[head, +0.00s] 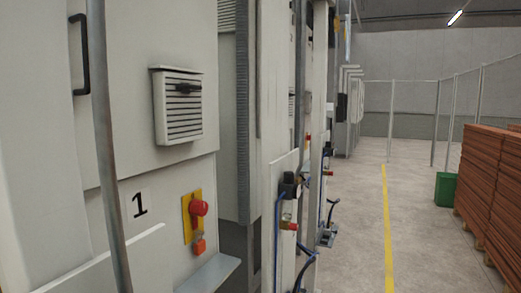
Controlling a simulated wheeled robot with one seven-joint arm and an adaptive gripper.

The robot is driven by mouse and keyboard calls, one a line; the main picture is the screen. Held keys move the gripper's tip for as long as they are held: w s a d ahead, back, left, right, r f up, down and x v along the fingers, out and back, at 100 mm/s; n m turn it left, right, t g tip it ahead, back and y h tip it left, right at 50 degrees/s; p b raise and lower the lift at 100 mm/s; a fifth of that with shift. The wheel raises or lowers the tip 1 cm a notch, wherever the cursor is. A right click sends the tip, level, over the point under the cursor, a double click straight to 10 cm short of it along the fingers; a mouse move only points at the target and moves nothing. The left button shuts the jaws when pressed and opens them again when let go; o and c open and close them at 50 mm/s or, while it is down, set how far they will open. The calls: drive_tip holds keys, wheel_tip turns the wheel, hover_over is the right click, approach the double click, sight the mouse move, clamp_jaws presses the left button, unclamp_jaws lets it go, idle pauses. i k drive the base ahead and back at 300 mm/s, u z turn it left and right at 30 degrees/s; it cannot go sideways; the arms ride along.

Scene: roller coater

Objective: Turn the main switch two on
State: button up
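A red rotary knob (199,207) sits on a yellow plate (187,216) on the near cabinet, with an orange-red tag or padlock (199,246) below it. The label beside it reads "1" (140,204). No label "2" is readable, and I cannot pick out main switch two. Farther along the machine, small red parts show at a black fitting with blue hoses (289,226) and beyond it, too small to identify as switches. My gripper is not in view.
A thin grey pole (107,150) stands in front of the near cabinet. A grey ledge (208,274) juts out below the knob. The floor aisle with a yellow line (388,235) is clear. Stacked brown boards (492,185) and a green bin (446,189) stand at the right.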

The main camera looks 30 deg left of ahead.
sight(236, 240)
drive_tip(key=z, duration=0.05)
drive_tip(key=i, duration=0.8)
drive_tip(key=u, duration=1.25)
